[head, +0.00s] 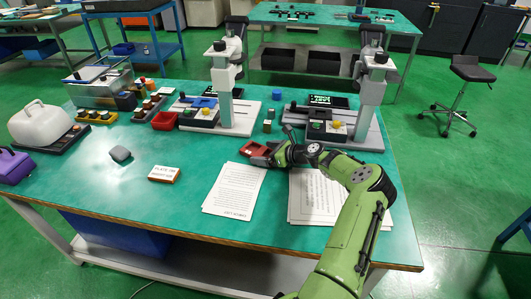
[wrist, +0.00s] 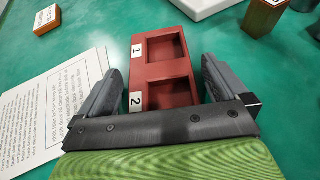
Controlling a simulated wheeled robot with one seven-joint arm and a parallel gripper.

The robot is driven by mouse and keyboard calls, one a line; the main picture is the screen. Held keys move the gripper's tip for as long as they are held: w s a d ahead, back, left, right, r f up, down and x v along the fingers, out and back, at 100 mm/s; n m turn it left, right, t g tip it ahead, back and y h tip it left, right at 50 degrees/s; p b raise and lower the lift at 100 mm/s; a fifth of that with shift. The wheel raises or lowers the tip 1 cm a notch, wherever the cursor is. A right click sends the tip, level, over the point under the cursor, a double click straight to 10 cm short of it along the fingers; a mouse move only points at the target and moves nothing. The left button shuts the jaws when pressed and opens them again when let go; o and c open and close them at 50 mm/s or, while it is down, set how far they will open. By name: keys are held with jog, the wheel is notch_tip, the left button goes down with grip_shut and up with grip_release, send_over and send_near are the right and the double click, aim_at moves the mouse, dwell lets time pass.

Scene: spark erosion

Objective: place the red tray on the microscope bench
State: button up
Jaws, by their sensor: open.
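The red tray (wrist: 181,95) lies on the green tabletop in the wrist view, with two square pockets and white labels 1 and 2. My gripper (wrist: 160,72) is open, its two grey fingers on either side of the tray's near end. A gap shows at the right finger; the left finger is closer to the tray, and I cannot tell whether it touches. In the head view the tray (head: 252,149) shows just beyond my gripper (head: 268,156), partly hidden by it. Two microscope-like stands (head: 226,100) (head: 372,100) rise from this green-topped bench (head: 130,205).
Printed sheets (head: 234,190) lie left of and below my arm. A second red bin (head: 165,120), a small orange-edged sign block (head: 164,173) and a grey lump (head: 120,153) are further left. Another green table (head: 330,20) stands behind. Bare tabletop lies front left.

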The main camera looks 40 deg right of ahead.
jog(key=shift+r, duration=0.15)
jog(key=p+v, duration=0.3)
jog(key=v, duration=0.8)
jog(key=shift+s+r, duration=0.3)
jog(key=w+a+r+n+g, duration=0.1)
jog(key=a+r+n+g, duration=0.35)
jog(key=a+n, duration=0.55)
jog(key=w+a+r+n+g, duration=0.1)
jog(key=a+r+n+g, duration=0.35)
jog(key=a, duration=0.85)
jog(key=s+a+r+n+h, duration=0.4)
jog(key=s+a+r+n, duration=0.4)
jog(key=s+a+n, duration=0.35)
jog(key=s+a+r+n+t, duration=0.1)
jog(key=s+a+n, duration=0.3)
jog(key=s+n, duration=0.3)
jog(key=s, duration=0.5)
jog(key=shift+r, duration=0.4)
jog(key=shift+w, duration=0.1)
